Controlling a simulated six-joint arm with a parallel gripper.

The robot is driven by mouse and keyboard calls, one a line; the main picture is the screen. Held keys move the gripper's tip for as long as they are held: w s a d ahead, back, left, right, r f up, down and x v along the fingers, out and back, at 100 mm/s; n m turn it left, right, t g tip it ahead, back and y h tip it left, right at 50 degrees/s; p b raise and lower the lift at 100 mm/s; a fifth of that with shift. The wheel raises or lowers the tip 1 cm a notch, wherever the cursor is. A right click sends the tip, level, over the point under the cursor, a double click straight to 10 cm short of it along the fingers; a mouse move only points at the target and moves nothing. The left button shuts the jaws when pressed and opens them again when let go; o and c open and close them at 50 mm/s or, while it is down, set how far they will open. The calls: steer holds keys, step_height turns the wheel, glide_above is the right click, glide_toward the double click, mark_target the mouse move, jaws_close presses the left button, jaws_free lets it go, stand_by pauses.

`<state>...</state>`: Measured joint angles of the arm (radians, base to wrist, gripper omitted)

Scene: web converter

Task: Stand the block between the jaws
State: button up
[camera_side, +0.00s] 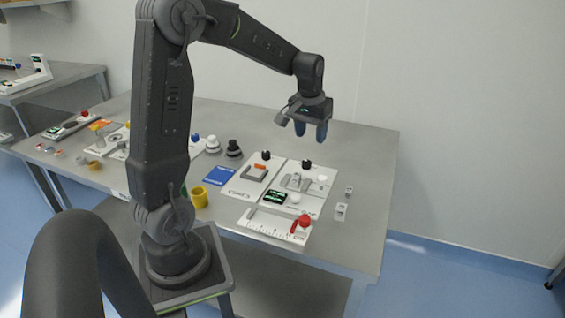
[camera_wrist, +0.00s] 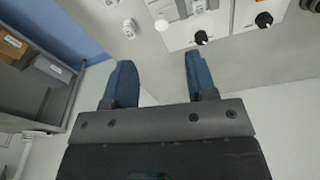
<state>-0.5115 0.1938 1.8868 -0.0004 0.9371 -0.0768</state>
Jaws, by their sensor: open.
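My gripper (camera_side: 311,132) is open and empty, held above the back of the table with its blue fingers pointing down; both fingers also show in the wrist view (camera_wrist: 160,60). A grey jaw-like fixture (camera_side: 297,183) sits on the right white panel, partly cut off in the wrist view (camera_wrist: 200,6). Two small light-grey blocks lie on the bare table right of the panel, a farther one (camera_side: 349,191) and a nearer one (camera_side: 340,211). The farther block is in the wrist view (camera_wrist: 129,27). I cannot tell which is the task's block. My gripper is apart from all of them.
Black knobs (camera_side: 306,164) stand at the panels' back edge, with a white knob (camera_side: 322,178) near the fixture. The left panel (camera_side: 236,189) holds another grey fixture with an orange piece. A red part (camera_side: 304,221) is in front.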

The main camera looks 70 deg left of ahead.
steer(key=s+d+r+m+t, duration=0.2)
steer(key=s+d+r+m, duration=0.1)
steer(key=s+d, duration=0.5)
steer(key=s+d+r+m+t, duration=0.2)
steer(key=s+d+r+m, duration=0.1)
steer(key=s+d, duration=0.6)
steer(key=d, duration=0.3)
steer(key=shift+s+d+r+m+h, duration=0.2)
steer(key=shift+r+m+h, duration=0.1)
steer(key=shift+m, duration=0.1)
